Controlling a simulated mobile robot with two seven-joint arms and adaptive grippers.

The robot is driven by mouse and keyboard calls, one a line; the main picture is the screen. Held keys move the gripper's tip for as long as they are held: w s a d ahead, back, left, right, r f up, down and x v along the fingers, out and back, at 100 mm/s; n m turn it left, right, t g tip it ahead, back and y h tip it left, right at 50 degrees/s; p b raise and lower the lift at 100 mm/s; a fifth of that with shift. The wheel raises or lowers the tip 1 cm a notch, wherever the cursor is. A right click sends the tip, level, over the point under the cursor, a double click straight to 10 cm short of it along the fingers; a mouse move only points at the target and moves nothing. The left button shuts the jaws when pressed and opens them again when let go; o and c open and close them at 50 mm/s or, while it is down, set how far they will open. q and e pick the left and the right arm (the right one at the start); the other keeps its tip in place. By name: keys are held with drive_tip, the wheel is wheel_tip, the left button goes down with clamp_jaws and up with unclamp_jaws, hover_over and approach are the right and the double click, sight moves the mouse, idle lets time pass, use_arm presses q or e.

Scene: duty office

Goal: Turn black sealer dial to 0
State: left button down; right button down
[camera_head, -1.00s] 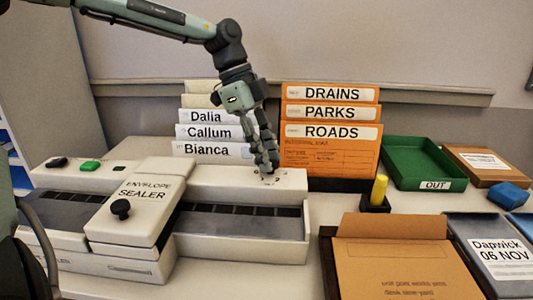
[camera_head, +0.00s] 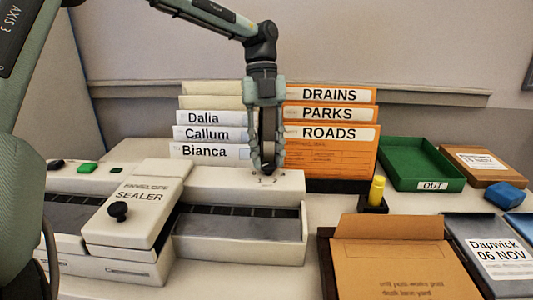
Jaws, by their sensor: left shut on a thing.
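The cream envelope sealer (camera_head: 232,185) stands across the left half of the desk, with its labelled lid (camera_head: 136,208) in the middle. My left gripper (camera_head: 267,170) points straight down at the right end of the sealer's rear top. Its fingertips are shut on the dial there, which they almost wholly hide. A few small dark marks show on the top around the fingertips, too small to read, so I cannot tell the dial's setting. A separate black knob (camera_head: 118,211) sits on the front of the lid. My right gripper is not in view.
File folders in cream (camera_head: 208,135) and orange (camera_head: 329,150) stand close behind the gripper. A yellow-topped item in a black holder (camera_head: 373,204), a green OUT tray (camera_head: 405,182) and a brown folder (camera_head: 400,265) lie to the right. Green (camera_head: 87,168) and black buttons are on the sealer's left.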

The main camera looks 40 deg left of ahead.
use_arm(q)
drive_tip(key=m+g+y, duration=0.1)
drive_tip(key=m, duration=0.2)
drive_tip(key=shift+d+m, duration=0.1)
drive_tip(key=shift+m, duration=0.2)
drive_tip(key=shift+d+m+g+y, duration=0.15)
drive_tip(key=shift+m+y, duration=0.25)
drive_tip(key=shift+m, duration=0.6)
drive_tip(key=shift+m+g+y, duration=0.15)
drive_tip(key=shift+m+y, duration=0.25)
drive_tip(key=shift+m, duration=0.6)
drive_tip(key=shift+f, duration=0.1)
drive_tip(key=c, duration=1.2)
unclamp_jaws()
drive_tip(key=shift+w, duration=0.1)
drive_tip(key=shift+v, duration=6.05)
